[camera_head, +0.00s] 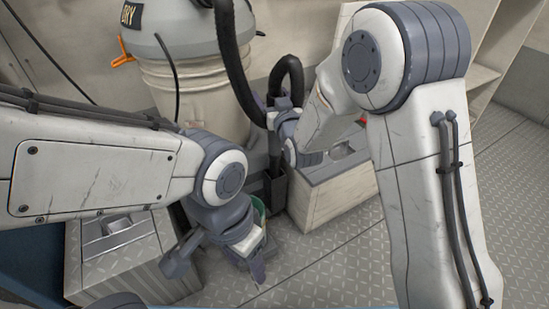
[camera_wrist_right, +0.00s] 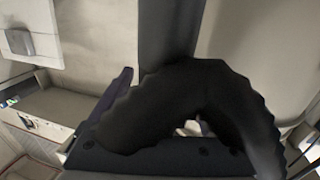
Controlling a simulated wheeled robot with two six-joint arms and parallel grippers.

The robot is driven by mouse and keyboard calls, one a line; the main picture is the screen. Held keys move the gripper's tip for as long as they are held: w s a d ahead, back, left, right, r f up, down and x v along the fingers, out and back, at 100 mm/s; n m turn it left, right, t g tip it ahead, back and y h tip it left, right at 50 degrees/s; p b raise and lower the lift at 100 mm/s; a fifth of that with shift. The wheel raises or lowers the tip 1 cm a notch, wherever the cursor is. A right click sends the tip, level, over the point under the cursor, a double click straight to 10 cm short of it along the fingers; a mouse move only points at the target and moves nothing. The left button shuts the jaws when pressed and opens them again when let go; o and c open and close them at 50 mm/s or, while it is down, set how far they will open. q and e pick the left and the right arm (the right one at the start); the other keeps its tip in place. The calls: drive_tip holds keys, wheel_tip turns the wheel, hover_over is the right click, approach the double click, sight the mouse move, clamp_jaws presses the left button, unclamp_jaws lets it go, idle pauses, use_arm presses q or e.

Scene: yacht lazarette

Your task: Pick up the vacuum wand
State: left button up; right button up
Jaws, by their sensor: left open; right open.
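The vacuum wand is a dark upright tube (camera_head: 275,148) standing in front of the vacuum, with its black ribbed hose (camera_head: 232,62) looping up and over. Its lower end meets a black holder (camera_head: 272,188). My right gripper (camera_head: 270,104) is open at the wand's upper part, close to the hose loop. In the right wrist view the hose (camera_wrist_right: 190,95) arches close across the camera and partly hides the fingers, and the dark tube (camera_wrist_right: 170,30) runs up behind it. Whether the fingers touch the wand cannot be told. My left gripper (camera_head: 256,266) is open and empty, low over the floor.
A large vacuum drum (camera_head: 200,95) with a grey top stands behind. Pale lockers with recessed latches stand right (camera_head: 335,185) and left (camera_head: 125,255). A green container (camera_head: 258,212) is partly hidden behind my left gripper. Diamond-plate floor (camera_head: 330,265) is clear in front.

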clamp_jaws()
drive_tip(key=shift+r, duration=0.1)
wheel_tip(320, 180, up, 28)
drive_tip(key=p, duration=1.3)
drive_tip(key=shift+p, duration=0.35)
